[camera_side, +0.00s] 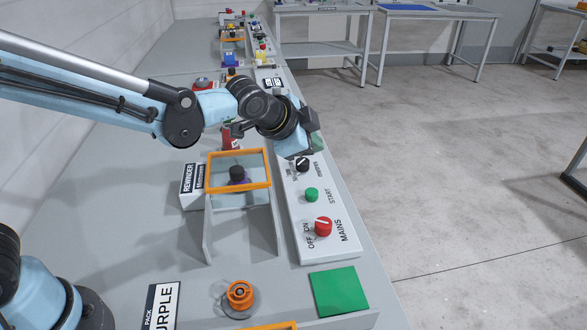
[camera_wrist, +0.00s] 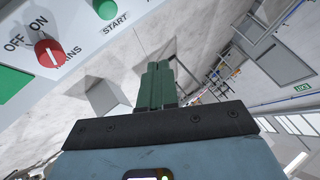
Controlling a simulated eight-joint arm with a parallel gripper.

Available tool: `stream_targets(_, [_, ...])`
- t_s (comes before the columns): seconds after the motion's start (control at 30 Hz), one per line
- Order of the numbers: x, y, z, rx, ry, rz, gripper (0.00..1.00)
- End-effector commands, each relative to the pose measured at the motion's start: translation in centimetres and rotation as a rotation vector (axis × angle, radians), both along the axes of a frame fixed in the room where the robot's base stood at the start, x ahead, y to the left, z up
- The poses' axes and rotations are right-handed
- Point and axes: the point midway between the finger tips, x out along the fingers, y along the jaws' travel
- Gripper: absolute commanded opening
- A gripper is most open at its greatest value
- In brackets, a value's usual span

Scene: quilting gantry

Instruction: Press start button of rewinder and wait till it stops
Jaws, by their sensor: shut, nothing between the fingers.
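The rewinder (camera_side: 192,185) stands on the bench with an orange-framed clear guard (camera_side: 240,156) and a dark-topped purple spool (camera_side: 237,174) inside. Its white control panel (camera_side: 337,250) lies to the right. The round green START button (camera_side: 311,195) sits mid-panel; it also shows at the top of the wrist view (camera_wrist: 105,8). The red MAINS knob (camera_side: 323,227) is nearer the camera, and shows in the wrist view (camera_wrist: 50,53) beside OFF and ON. My gripper (camera_side: 318,144) is above the panel's far end, apart from the button. Its green fingers (camera_wrist: 158,66) are shut and empty.
A black selector knob (camera_side: 302,165) sits on the panel's far end. An orange spool (camera_side: 240,296), a green square (camera_side: 339,291) and a PURPLE label card (camera_side: 160,307) are on the near bench. More stations line the bench behind. Open floor lies to the right.

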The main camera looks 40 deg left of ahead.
Motion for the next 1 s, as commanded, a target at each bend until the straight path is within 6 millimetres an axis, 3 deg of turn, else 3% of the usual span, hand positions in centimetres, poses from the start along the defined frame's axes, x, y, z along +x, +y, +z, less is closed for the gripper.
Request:
stream_targets(0.17, [0.1, 0.0, -1.1, 0.0, 0.001, 0.001, 0.0])
stream_targets(0.7, [0.0, 0.0, -7.6, -0.001, 0.0, 0.001, 0.0])
stream_targets(1.0, [0.0, 0.0, -8.7, -0.001, 0.0, 0.001, 0.0])
